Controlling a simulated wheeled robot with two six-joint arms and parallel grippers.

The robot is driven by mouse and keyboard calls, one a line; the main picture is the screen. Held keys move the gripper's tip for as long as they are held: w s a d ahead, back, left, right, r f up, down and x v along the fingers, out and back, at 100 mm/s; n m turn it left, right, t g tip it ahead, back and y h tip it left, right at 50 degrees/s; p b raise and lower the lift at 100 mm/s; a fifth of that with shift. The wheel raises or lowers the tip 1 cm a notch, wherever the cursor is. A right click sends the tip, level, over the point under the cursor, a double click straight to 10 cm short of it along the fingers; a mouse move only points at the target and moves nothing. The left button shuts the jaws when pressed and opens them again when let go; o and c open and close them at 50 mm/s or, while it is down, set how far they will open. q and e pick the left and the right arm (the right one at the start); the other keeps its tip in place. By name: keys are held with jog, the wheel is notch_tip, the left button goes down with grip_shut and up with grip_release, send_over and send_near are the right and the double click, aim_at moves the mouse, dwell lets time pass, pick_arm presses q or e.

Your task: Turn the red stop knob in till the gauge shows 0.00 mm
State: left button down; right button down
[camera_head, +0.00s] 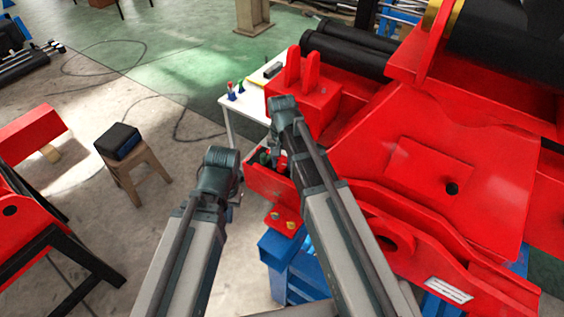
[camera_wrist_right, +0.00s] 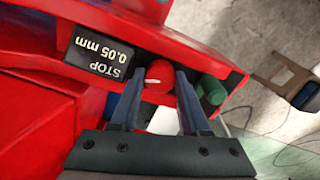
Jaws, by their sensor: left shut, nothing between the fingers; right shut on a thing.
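The red stop knob (camera_wrist_right: 158,84) has a white mark on its face and sits between the two fingers of my right gripper (camera_wrist_right: 158,80) in the right wrist view. My right gripper is shut on it. The gauge (camera_wrist_right: 99,51), a black display beside the knob, appears upside down and reads STOP 0.05 mm. In the head view my right gripper (camera_head: 276,158) is at the end of the red crane part, and my arm partly hides the knob area. My left gripper (camera_head: 236,196) is shut and empty, to the left of the crane part and apart from it.
A green knob (camera_wrist_right: 213,89) sits just right of the red knob in the right wrist view. A white table (camera_head: 246,103) with small items stands behind. A stool (camera_head: 136,165) bearing a dark box (camera_head: 118,141) stands on open floor at left.

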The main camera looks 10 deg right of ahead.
jog(key=shift+m, duration=0.6)
jog(key=shift+c, duration=1.9)
grip_release()
